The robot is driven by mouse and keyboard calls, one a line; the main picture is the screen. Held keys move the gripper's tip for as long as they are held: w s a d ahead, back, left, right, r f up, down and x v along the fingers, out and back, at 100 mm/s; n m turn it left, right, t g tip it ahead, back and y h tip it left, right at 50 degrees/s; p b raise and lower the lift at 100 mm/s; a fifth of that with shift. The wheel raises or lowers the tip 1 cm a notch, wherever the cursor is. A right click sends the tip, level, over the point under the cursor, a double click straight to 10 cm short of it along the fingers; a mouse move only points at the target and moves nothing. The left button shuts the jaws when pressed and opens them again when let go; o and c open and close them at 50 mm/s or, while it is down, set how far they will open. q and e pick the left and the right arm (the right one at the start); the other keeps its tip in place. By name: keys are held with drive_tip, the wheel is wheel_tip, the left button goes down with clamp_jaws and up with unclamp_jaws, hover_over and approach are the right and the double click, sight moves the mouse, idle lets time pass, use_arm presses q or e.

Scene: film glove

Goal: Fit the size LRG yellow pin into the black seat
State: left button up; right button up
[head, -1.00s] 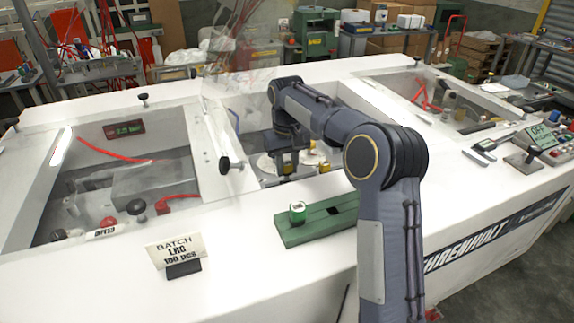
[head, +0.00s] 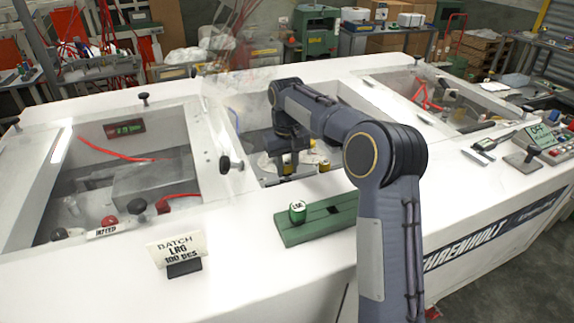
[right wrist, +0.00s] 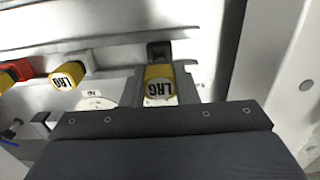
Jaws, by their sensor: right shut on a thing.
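My right gripper (head: 288,166) reaches down into the middle open bay of the white machine. In the right wrist view, its two grey fingers (right wrist: 160,88) are shut on a yellow pin (right wrist: 158,72) with a dark LRG mark on its top. A dark square block (right wrist: 158,49) shows just beyond this pin; I cannot tell if it is the black seat or if the pin touches it. A second yellow pin (right wrist: 70,75) marked LRG stands to the left, apart from the fingers. My left gripper is not in view.
A red piece (right wrist: 15,70) stands at the far left of the wrist view. A batch card (head: 177,250) reads LRG.

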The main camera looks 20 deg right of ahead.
sight(287, 163)
drive_tip(key=shift+f+b, duration=0.55)
drive_tip(key=shift+f, duration=0.8)
drive_tip(key=o, duration=1.1)
drive_tip(key=shift+c, duration=0.2)
wheel_tip(287, 163, up, 8)
drive_tip(key=shift+f, duration=0.1)
